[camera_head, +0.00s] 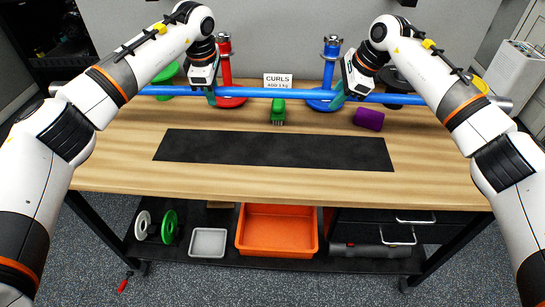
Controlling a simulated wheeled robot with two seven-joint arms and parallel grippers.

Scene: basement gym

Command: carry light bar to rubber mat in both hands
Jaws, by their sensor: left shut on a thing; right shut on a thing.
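The light bar (270,92) is a long blue rod with grey ends, lying left to right across the back part of the workbench. It is level and appears raised above the bench top. My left gripper (211,95) is shut on the bar left of its middle. My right gripper (338,99) is shut on it right of its middle. The rubber mat (275,149) is a black rectangle flat on the bench, nearer to me than the bar, with nothing on it. My arms hide parts of the bar towards its ends.
Behind the bar stand a red post stand (225,62) and a blue one (329,65), with a "CURLS" sign (278,80) between. A green brush-like item (278,111) and a purple cylinder (369,119) lie between bar and mat. An orange tray (277,231) is on the shelf below.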

